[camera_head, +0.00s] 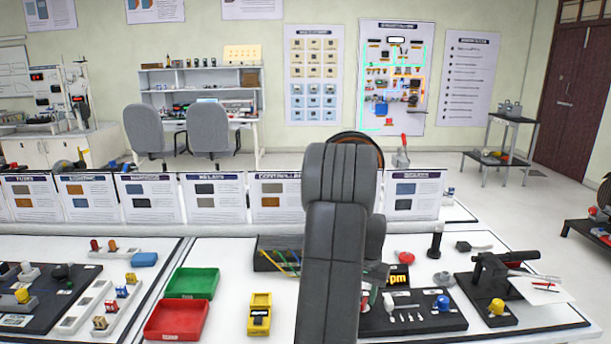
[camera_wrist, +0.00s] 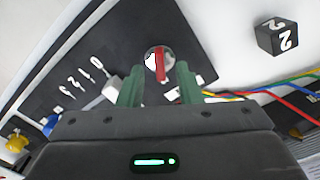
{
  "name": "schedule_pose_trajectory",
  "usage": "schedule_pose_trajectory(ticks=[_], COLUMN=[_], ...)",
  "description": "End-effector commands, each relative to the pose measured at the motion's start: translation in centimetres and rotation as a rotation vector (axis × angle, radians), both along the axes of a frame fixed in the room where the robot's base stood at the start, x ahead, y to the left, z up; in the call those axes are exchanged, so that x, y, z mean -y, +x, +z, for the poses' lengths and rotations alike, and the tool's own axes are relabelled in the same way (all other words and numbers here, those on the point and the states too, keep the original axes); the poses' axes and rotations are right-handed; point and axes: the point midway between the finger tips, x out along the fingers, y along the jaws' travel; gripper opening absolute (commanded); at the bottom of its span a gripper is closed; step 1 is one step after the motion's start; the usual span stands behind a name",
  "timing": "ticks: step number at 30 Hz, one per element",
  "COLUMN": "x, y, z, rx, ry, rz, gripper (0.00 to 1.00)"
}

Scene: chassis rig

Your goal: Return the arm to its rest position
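My arm (camera_head: 333,250) rises through the middle of the head view, its grey links bent at the top. It hides my gripper in that view. In the wrist view my gripper (camera_wrist: 158,70) shows two green fingers standing apart with a gap between them. A round silver knob with a red bar (camera_wrist: 160,65) shows beyond and between the fingertips, on a black panel (camera_wrist: 125,40). The fingers do not appear closed on it. I cannot tell exactly how far above the panel they are.
A black cube marked 2 (camera_wrist: 278,37) and coloured wires (camera_wrist: 280,88) lie near the panel. On the bench are a green tray (camera_head: 192,283), a red tray (camera_head: 178,320), a yellow meter (camera_head: 260,314) and a black clamp fixture (camera_head: 490,280). Bare white bench shows around the yellow meter.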

Motion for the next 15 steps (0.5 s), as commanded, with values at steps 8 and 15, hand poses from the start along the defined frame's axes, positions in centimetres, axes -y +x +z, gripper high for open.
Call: schedule_pose_trajectory(ticks=[8, 15], x=[0.00, -0.02], y=[0.01, 0.01], z=[-1.60, -1.59], rx=[0.001, 0.001], ry=[0.000, 0.000], rz=[0.155, 0.348], gripper=[0.32, 0.32])
